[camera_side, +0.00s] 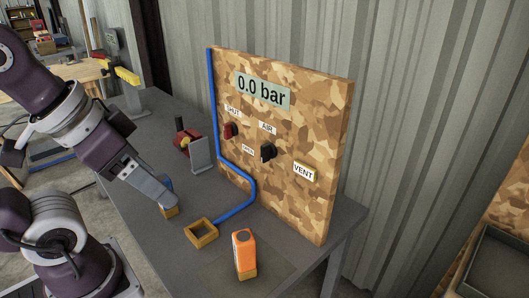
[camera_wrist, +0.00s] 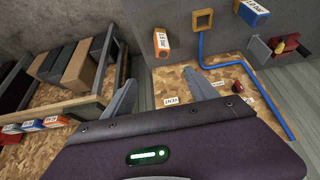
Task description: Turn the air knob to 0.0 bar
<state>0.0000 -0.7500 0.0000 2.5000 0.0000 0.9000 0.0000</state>
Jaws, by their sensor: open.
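The camouflage-patterned panel (camera_side: 318,120) stands on the grey table, and its display (camera_side: 262,90) reads 0.0 bar. The black air knob (camera_side: 267,152) sits below the AIR label, right of a red knob (camera_side: 230,130) under the SHUT label. The red knob also shows in the wrist view (camera_wrist: 238,87); the air knob is hard to make out there. My gripper (camera_side: 171,201) is left of the panel in the side view, clear of both knobs. In the wrist view my gripper (camera_wrist: 163,93) has its fingers wide apart with nothing between them.
An orange block (camera_side: 243,249) and a yellow square frame (camera_side: 201,233) stand before the panel. A blue block (camera_wrist: 253,12) is partly behind my gripper in the side view. A blue hose (camera_side: 238,212) runs from the frame. A red vise-like fixture (camera_side: 188,138) stands behind.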

